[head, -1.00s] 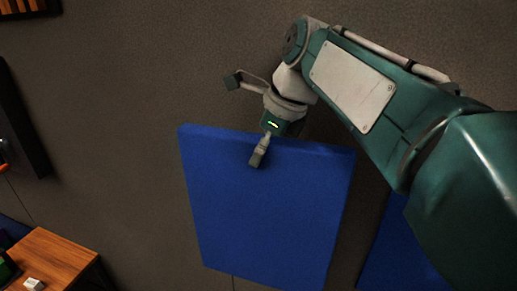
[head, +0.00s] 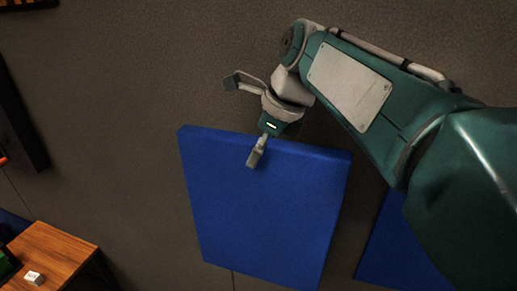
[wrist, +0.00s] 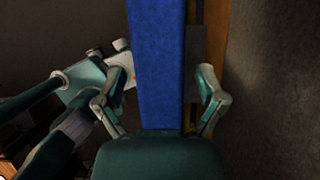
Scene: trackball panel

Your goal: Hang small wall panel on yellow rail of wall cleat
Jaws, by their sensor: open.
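The small wall panel is a blue slab (head: 265,215), upright and slightly tilted in the head view, in front of the grey-brown wall. My gripper (head: 257,155) is over its top edge, with one finger in front of the blue face. In the wrist view the panel's top edge (wrist: 157,60) runs between the spread fingers of my gripper (wrist: 158,97), with visible gaps on both sides. A narrow yellow strip (wrist: 188,118), probably the cleat's rail, shows just right of the panel, beside a brown wooden strip (wrist: 217,40). Whether the panel rests on the rail is hidden.
Another blue panel (head: 395,250) is at the lower right, partly behind my arm. A wooden table (head: 50,262) with a small white block (head: 34,278) stands at the lower left. A dark wall-mounted frame (head: 22,120) is at the left.

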